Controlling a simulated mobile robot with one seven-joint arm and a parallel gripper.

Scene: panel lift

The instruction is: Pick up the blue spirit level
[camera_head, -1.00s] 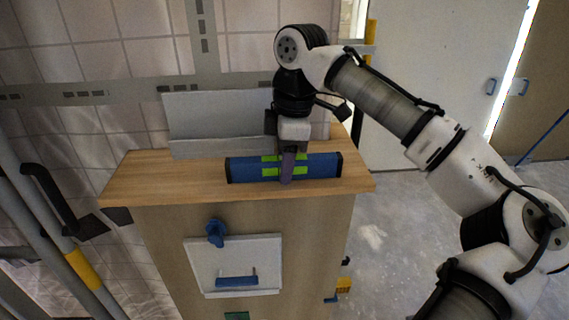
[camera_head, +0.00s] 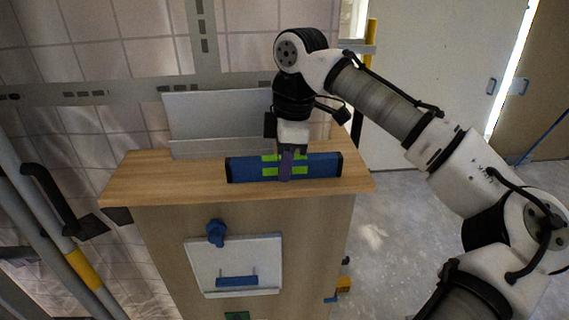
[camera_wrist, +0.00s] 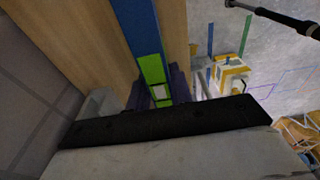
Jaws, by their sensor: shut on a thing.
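The blue spirit level (camera_head: 322,166) has black end caps and green marks around its middle. It stands on the wooden top of the cabinet, near the front edge. My gripper (camera_head: 286,168) points down over the level's middle and is shut on it. In the wrist view the level (camera_wrist: 142,28) runs up the picture, and my gripper (camera_wrist: 160,92) has its dark purple fingers on either side of the green part. Whether the level touches the top or is just clear of it, I cannot tell.
The wooden top (camera_head: 150,180) is clear to the left of the level. A grey panel (camera_head: 215,115) stands upright behind it, close to the tiled wall. The cabinet front has a white panel (camera_head: 250,256) with a blue handle and a blue knob (camera_head: 215,233). Open floor lies right.

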